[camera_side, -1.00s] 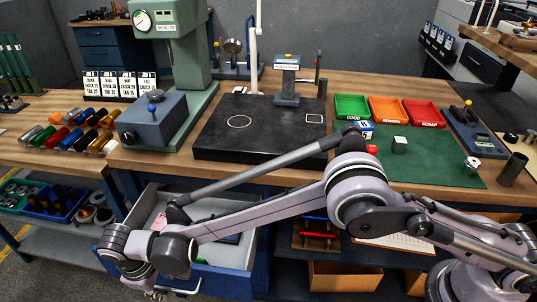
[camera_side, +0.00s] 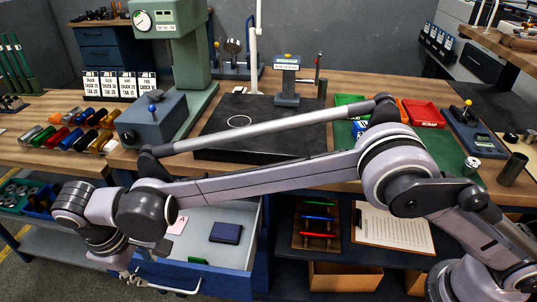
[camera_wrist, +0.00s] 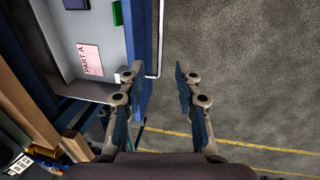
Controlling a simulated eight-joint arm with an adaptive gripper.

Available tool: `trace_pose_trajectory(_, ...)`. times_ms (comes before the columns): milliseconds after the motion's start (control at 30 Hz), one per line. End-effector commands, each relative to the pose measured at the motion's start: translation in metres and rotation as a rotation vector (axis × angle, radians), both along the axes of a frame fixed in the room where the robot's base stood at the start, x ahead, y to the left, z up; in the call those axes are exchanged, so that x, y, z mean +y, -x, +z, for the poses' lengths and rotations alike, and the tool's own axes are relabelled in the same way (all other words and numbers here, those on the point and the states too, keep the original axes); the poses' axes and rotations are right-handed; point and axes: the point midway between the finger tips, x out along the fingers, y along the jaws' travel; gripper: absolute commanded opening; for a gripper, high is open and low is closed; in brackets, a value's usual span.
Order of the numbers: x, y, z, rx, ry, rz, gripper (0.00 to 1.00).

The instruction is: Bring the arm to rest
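My gripper (camera_wrist: 158,95) shows in the wrist view with its two fingers apart and nothing between them. It points down toward the grey floor beside the front of an open drawer (camera_wrist: 117,60). In the side view my gripper is at the lower left, mostly hidden by my wrist, near the handle of the drawer (camera_side: 222,210). The drawer stands open. Inside it lie a pink card marked PART A (camera_wrist: 90,60), a dark blue box (camera_side: 226,233) and a green item (camera_wrist: 117,13).
A black surface plate (camera_side: 215,148) and a green press (camera_side: 183,60) stand on the bench above the drawer. Red, orange and green trays (camera_side: 423,113) lie at right. A clipboard (camera_side: 395,230) is on a shelf below. Open floor (camera_wrist: 250,80) lies right of the drawer in the wrist view.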

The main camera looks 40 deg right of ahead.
Motion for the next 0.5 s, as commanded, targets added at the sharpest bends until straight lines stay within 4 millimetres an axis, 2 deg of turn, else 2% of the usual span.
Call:
trace_pose_trajectory(167, -0.001, -0.001, 0.001, -0.001, -0.001, -0.001, 0.34)
trace_pose_trajectory(267, -0.010, -0.005, 0.007, -0.003, -0.009, -0.014, 0.34)
trace_pose_trajectory(367, -0.030, -0.015, 0.023, -0.013, -0.032, -0.042, 0.34)
trace_pose_trajectory(500, -0.077, -0.031, 0.055, -0.038, -0.079, -0.101, 0.34)
